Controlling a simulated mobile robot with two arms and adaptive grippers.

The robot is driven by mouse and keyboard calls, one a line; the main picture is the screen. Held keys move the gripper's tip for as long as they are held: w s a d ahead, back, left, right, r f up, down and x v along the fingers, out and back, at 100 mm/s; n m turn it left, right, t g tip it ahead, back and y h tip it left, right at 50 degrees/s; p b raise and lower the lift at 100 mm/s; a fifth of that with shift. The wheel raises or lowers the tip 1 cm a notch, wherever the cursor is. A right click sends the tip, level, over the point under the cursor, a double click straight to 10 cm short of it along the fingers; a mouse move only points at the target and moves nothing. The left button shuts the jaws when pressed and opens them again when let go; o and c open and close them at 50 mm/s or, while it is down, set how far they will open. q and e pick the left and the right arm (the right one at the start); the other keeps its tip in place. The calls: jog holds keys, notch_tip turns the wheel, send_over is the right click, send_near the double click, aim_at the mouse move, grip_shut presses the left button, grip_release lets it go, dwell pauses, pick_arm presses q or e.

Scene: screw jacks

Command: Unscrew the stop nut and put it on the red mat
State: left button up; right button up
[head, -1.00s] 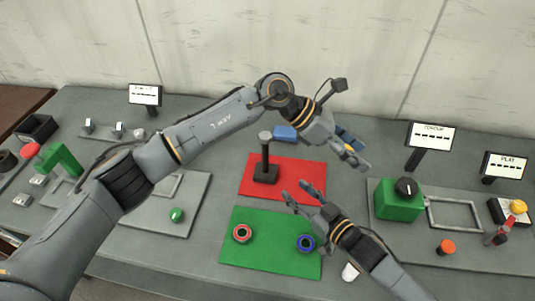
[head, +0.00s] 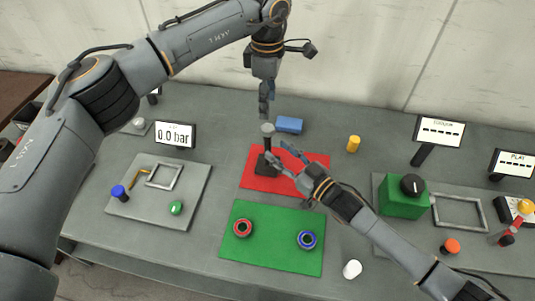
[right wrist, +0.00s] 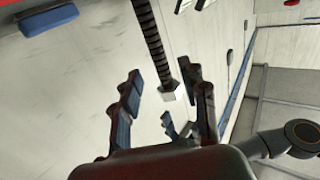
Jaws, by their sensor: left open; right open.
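In the head view the screw jack (head: 267,165) stands upright on the red mat (head: 310,172), with a dark base and post and a grey head (head: 267,128) on top, which may be the stop nut. My left gripper (head: 265,105) is open, pointing down just above this head. My right gripper (head: 281,153) is open beside the post, low on its right side; contact cannot be told. The right wrist view shows a threaded rod (right wrist: 154,50) ending in a grey piece (right wrist: 168,87) between the open fingers of my right gripper (right wrist: 165,100).
A blue block (head: 289,124) and a yellow cylinder (head: 353,144) stand behind. A white cylinder (head: 352,269) is at the front. A green box (head: 403,198) stands right.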

aim_at(270, 144)
jog(key=shift+x, duration=2.75)
jog(key=shift+c, duration=0.5)
grip_shut()
